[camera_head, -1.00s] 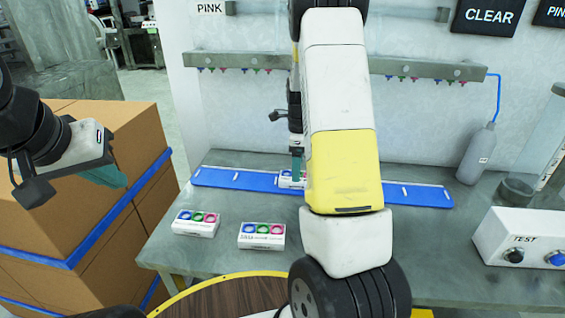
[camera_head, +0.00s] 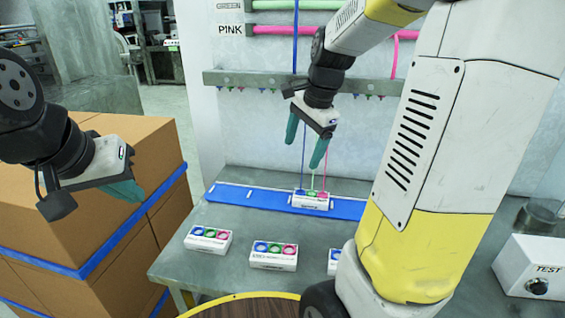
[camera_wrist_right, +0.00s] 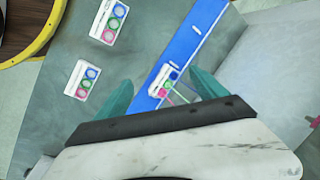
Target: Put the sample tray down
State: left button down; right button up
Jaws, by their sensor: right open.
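A white sample tray (camera_head: 311,201) with three coloured wells sits on the blue strip (camera_head: 246,198) on the bench. Thin blue, green and pink lines run down to its wells. My right gripper (camera_head: 305,145) is open and empty above this tray, clear of it. In the right wrist view, the tray (camera_wrist_right: 162,82) shows between the spread teal fingers of the gripper (camera_wrist_right: 163,90). My left gripper (camera_head: 122,189) hangs at the left in front of the boxes, seen side-on; its opening cannot be told.
More trays stand on the bench's front part: one at the left (camera_head: 208,239), one in the middle (camera_head: 273,256), one partly hidden by my right arm (camera_head: 334,262). A nozzle rail (camera_head: 250,80) crosses the wall. Cardboard boxes (camera_head: 150,150) stand left; a TEST box (camera_head: 530,266) stands right.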

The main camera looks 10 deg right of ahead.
jog(key=s+a+r+n+t, duration=0.1)
jog(key=s+a+r+n, duration=0.1)
jog(key=s+n, duration=0.5)
jog(key=s+a+r+n+t, duration=0.2)
jog(key=s+a+n, duration=0.3)
jog(key=s+n, duration=0.2)
jog(key=shift+s+t, duration=0.3)
jog(key=shift+s, duration=0.6)
